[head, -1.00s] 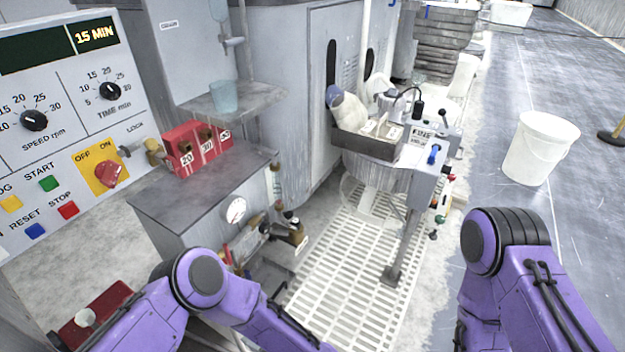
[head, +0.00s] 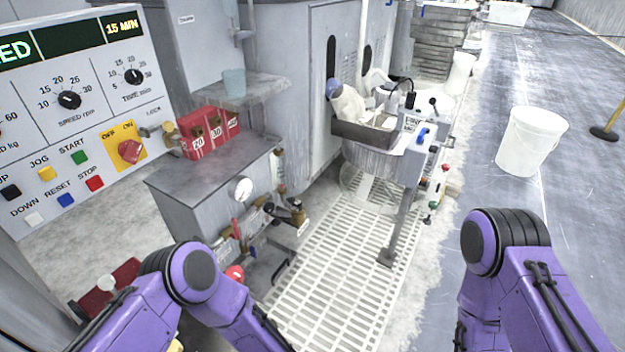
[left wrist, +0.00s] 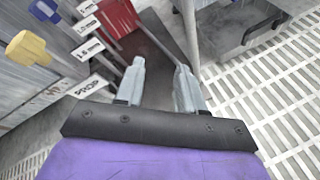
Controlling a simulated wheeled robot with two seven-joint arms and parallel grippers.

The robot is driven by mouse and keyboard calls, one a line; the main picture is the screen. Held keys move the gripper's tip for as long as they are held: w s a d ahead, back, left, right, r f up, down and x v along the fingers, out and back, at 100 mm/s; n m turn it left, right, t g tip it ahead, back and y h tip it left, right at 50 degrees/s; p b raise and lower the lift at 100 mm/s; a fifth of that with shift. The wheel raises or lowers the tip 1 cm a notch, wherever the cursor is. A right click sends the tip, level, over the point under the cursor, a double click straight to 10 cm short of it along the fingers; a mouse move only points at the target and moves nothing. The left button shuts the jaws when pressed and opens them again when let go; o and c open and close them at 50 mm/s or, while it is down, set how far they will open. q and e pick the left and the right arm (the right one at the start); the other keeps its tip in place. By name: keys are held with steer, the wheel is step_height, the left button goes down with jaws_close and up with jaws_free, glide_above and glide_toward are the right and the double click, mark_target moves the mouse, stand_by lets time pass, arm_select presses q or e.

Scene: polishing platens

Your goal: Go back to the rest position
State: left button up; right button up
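My left arm comes in from the lower left of the head view, bent at the elbow, with its gripper out of sight there. In the left wrist view my left gripper (left wrist: 163,80) shows its two grey fingers standing apart with nothing between them. It hangs over a dark surface beside small labelled tags (left wrist: 92,48). My right arm is at the lower right of the head view; its gripper is below the picture and hidden.
A control panel (head: 60,110) with knobs and buttons stands at left. A cabinet with red numbered boxes (head: 208,135) is beside it. A pedestal with a tray (head: 365,137) stands over white floor grating (head: 335,285). A white bucket (head: 528,140) is at right, with open floor around it.

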arm_select(q)
steer(key=s+a+f+m+g+h, duration=0.1)
steer(key=s+a+m+g+h, duration=0.1)
steer(key=s+a+m, duration=0.65)
steer(key=s+a+f+m+g+h+b, duration=0.15)
steer(key=s+m, duration=0.35)
steer(key=m, duration=0.8)
steer(key=s+a+m+g+h+p, duration=0.1)
steer(key=s+a+m+g+h, duration=0.4)
steer(key=m, duration=0.6)
step_height(320, 180, down, 9)
steer(key=s+d+t+y+b, duration=0.2)
steer(key=b, duration=0.7)
arm_select(e)
step_height(320, 180, down, 10)
steer(key=s, duration=0.1)
arm_select(q)
step_height(320, 180, up, 39)
steer(key=w+a+p, duration=0.1)
steer(key=p, duration=3.7)
steer(key=shift+w+f+t, duration=0.2)
steer(key=shift+t, duration=0.15)
arm_select(e)
step_height(320, 180, up, 39)
steer(key=w, duration=0.1)
steer(key=shift+f, duration=0.15)
